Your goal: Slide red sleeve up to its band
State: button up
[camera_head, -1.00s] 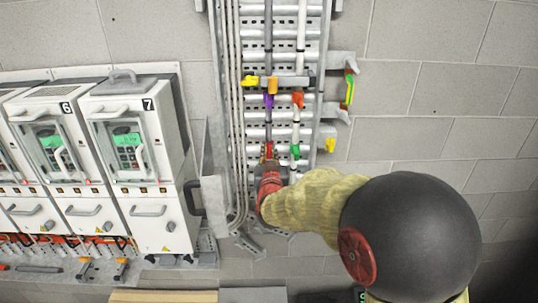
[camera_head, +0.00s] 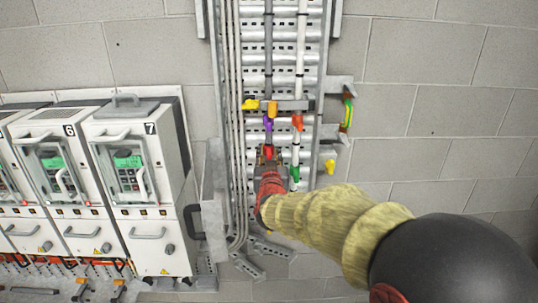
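The red sleeve (camera_head: 268,153) sits around the dark vertical pipe (camera_head: 268,60) in the middle of the head view. My gripper (camera_head: 268,158) reaches it from below, with its fingertips at the sleeve's sides, and appears shut on it. The gripper and wrist hide the pipe below. A purple piece (camera_head: 268,125) is on the same pipe above the red sleeve, with a short gap between them. I cannot make out which mark is the red sleeve's band.
A white pipe (camera_head: 300,60) beside it carries an orange-red sleeve (camera_head: 297,122) and a green one (camera_head: 295,173). Yellow (camera_head: 250,104) and orange (camera_head: 272,107) pieces sit on a crossbar above. A metal side plate (camera_head: 214,200) and cabinet 7 (camera_head: 150,220) stand left.

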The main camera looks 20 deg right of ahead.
jog(key=shift+s, duration=0.15)
jog(key=v, duration=1.1)
jog(key=shift+s+a, duration=0.15)
jog(key=shift+s, duration=0.25)
jog(key=shift+f, duration=0.1)
jog(key=s+a+f+n+g+y+b, duration=0.2)
jog(key=s+a+f+y+b, duration=0.25)
jog(key=f+b, duration=0.35)
jog(key=s+a+f+n+g+y+b, duration=0.25)
jog(key=a+f+b, duration=0.4)
jog(key=f, duration=0.45)
jog(key=s+d+f+g+b, duration=0.1)
jog(key=s+f+g+b, duration=0.5)
jog(key=s+f+b, duration=0.7)
jog(key=s+f, duration=0.7)
jog(key=s, duration=0.1)
jog(key=shift+d, duration=0.35)
